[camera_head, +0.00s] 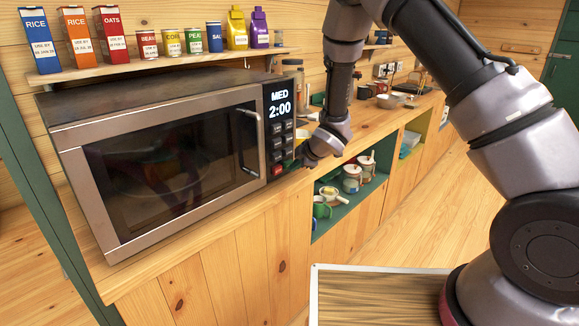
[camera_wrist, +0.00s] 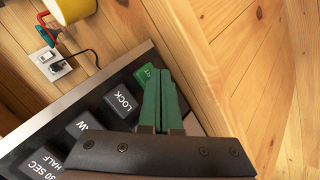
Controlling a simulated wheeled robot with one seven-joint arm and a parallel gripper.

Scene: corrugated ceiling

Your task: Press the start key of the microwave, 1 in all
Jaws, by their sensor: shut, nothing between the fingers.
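The microwave (camera_head: 165,165) stands on the wooden counter with its door shut. Its display (camera_head: 280,103) reads MED 2:00, above a column of dark keys and a red key (camera_head: 277,170). In the wrist view the green key (camera_wrist: 143,76) sits at the panel's end, beside the LOCK key (camera_wrist: 122,101); its lettering is mostly hidden. My gripper (camera_wrist: 159,72) is shut and empty, its green fingertips over the green key's edge. I cannot tell whether they touch it. In the head view my gripper (camera_head: 291,163) is at the panel's lower right corner.
A shelf (camera_head: 150,65) with boxes, cans and bottles runs above the microwave. Open cubbies with mugs (camera_head: 352,178) lie below the counter to the right. A wall outlet (camera_wrist: 52,64) with a plug shows in the wrist view. The floor in front is clear.

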